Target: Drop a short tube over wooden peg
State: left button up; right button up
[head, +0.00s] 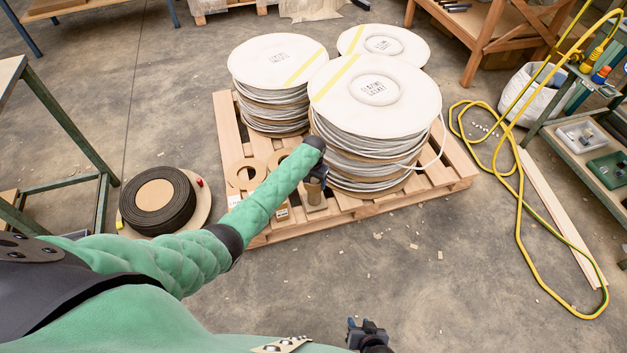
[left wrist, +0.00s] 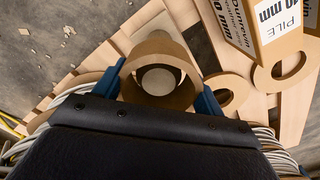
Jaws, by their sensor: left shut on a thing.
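My left gripper (head: 317,175) is over the near edge of the pallet, shut on a short brown cardboard tube (head: 314,191). In the left wrist view its blue fingers (left wrist: 163,92) grip the tube (left wrist: 131,88) from both sides. The pale round end of the wooden peg (left wrist: 159,79) shows inside the tube's opening, with a dark gap around part of it. I cannot tell how far the tube is down over the peg. In the head view the peg is hidden by the tube and my arm. My right gripper (head: 368,332) is low at the bottom edge, away from the pallet; its jaw opening is unclear.
Wooden pallet (head: 452,183) carries large cable reels (head: 378,97) close behind the gripper. Flat cardboard rings (head: 246,174) and a small labelled box (head: 282,212) lie left; the box also shows in the left wrist view (left wrist: 262,28). A dark coil (head: 178,215) lies on the floor left.

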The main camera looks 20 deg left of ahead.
pick_arm(q)
jog(key=shift+f, duration=0.25)
dwell(0.3)
dwell(0.4)
jog(key=o, duration=1.1)
jog(key=shift+c, duration=0.2)
jog(key=shift+o, duration=0.4)
jog(key=shift+r, duration=0.15)
